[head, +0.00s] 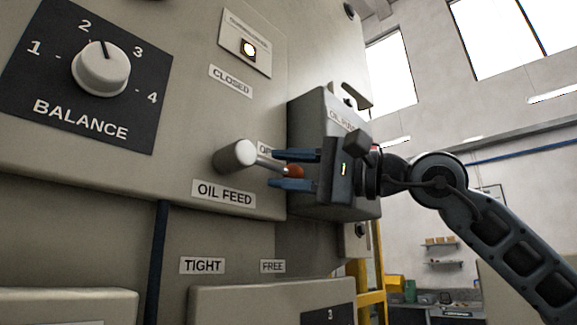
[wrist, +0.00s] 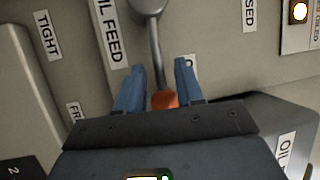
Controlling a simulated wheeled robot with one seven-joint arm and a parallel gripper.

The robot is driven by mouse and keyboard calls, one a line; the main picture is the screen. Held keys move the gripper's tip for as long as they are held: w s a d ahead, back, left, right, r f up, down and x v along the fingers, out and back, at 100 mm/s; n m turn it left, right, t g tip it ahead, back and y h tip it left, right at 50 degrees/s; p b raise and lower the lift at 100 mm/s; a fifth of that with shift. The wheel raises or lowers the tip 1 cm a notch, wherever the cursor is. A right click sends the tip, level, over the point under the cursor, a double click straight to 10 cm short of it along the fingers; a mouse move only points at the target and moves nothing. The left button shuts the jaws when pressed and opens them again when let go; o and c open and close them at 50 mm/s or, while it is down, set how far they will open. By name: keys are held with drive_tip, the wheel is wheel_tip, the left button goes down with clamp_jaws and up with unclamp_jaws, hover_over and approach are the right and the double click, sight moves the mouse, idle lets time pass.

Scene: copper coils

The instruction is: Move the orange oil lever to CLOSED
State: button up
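The oil lever is a grey rod with an orange knob (head: 294,171) on its end and a light round hub (head: 236,156) on the panel. In the head view the rod points right, toward a partly hidden label starting with "O" (head: 265,149). The CLOSED label (head: 231,81) is above the hub. My gripper (head: 293,169) is open, with one blue finger above the knob and one below. In the wrist view the orange knob (wrist: 165,99) lies between the two fingers, with gaps visible beside the rod.
A grey box with an "OIL" label (head: 341,121) stands just behind and right of my gripper. A BALANCE dial (head: 101,70) is at upper left. A lit lamp (head: 249,48) sits above CLOSED. TIGHT (head: 202,266) and FREE (head: 273,266) labels are below.

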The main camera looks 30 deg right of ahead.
drive_tip(key=shift+c, duration=0.3)
clamp_jaws()
idle(1.1)
